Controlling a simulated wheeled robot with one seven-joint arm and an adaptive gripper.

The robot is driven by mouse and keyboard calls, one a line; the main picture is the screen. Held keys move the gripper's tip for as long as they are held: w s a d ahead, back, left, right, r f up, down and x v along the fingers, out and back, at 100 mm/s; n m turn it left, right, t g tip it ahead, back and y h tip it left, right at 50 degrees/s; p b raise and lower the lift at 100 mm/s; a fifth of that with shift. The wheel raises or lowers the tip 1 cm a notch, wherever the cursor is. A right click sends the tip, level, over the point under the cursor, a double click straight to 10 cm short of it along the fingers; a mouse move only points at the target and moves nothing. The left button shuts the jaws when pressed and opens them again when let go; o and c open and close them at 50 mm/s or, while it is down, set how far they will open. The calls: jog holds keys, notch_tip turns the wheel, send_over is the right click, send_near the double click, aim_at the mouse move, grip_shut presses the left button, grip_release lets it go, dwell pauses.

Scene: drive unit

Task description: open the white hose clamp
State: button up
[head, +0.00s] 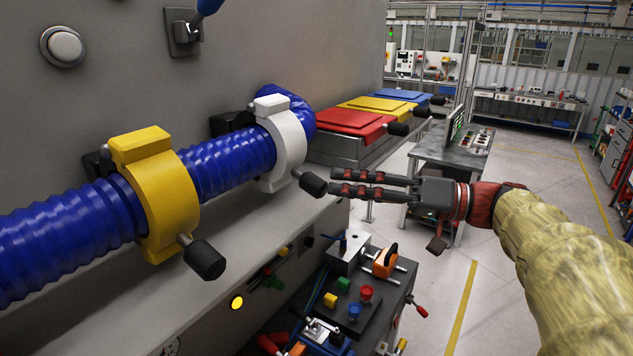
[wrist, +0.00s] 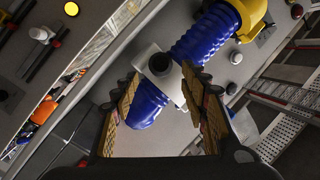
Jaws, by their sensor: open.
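The white hose clamp (head: 290,150) sits around the blue ribbed hose (head: 232,162) on the grey wall. Its lever ends in a black knob (head: 313,184) that sticks out toward my gripper. My gripper (head: 336,182) is open and empty, its fingertips right beside the knob, on its right. In the wrist view, the white clamp (wrist: 142,62) and its round black knob (wrist: 160,64) show between and just beyond my open fingers (wrist: 160,88). I cannot tell whether the fingertips touch the knob.
A yellow clamp (head: 168,205) with a black knob sits on the hose at the left. Red (head: 350,122), yellow and blue lidded boxes stand behind the white clamp. Below is a cart (head: 345,310) with coloured buttons and tools.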

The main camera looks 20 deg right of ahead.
aim_at(313, 184)
jog(key=p+x, duration=0.1)
jog(key=x, duration=0.5)
jog(key=shift+w+a, duration=0.1)
jog(key=shift+a, duration=0.1)
jog(key=shift+c, duration=0.8)
grip_shut()
